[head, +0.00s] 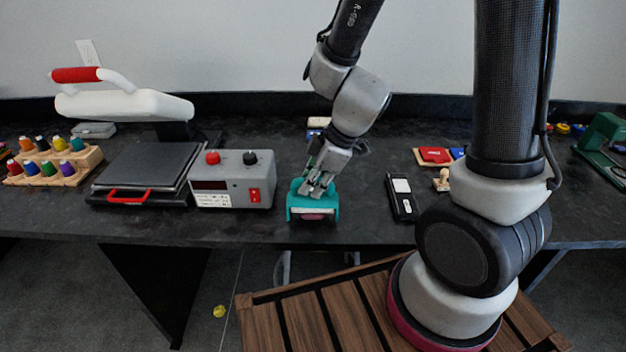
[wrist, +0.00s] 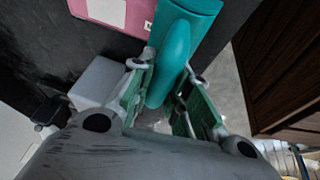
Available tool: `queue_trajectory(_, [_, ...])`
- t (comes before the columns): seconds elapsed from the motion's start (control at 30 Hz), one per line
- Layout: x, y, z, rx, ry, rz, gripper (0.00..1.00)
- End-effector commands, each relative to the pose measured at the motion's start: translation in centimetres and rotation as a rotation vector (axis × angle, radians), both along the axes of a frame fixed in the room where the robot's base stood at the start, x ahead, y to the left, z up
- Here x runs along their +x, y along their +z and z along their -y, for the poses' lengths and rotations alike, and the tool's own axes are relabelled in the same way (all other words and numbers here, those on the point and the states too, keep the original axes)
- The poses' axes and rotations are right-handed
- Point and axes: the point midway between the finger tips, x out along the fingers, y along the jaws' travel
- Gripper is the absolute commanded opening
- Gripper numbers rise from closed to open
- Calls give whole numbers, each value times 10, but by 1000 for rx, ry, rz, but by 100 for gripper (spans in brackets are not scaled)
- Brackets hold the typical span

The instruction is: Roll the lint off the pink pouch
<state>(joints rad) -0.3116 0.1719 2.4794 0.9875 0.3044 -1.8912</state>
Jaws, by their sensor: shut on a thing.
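My gripper (head: 318,190) is shut on the handle of a teal lint roller (head: 298,208), near the front edge of the dark bench. In the wrist view the teal handle (wrist: 172,62) sits between the two fingers, with its wider part at the top of the picture. A pink pouch shows in the wrist view (wrist: 108,12), cut off at the top edge, beside the teal roller. In the head view only a small pinkish strip (head: 313,217) shows under the roller's front. Most of the pouch is hidden, and I cannot tell whether the roller touches it.
A grey control box (head: 233,180) with red and black knobs stands to the left, beside a heat press (head: 145,165). A black case (head: 400,197) and a wooden stamp (head: 441,180) lie to the right. Thread spools (head: 60,160) stand far left. Some bare bench lies around the roller.

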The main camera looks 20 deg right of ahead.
Motion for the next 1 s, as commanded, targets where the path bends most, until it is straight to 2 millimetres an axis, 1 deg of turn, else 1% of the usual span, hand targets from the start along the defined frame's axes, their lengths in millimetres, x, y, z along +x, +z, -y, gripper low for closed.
queue_trajectory(0.27, [3, 0, 1, 0, 0, 0, 0])
queue_trajectory(1.0, [50, 0, 16, 0, 0, 0, 0])
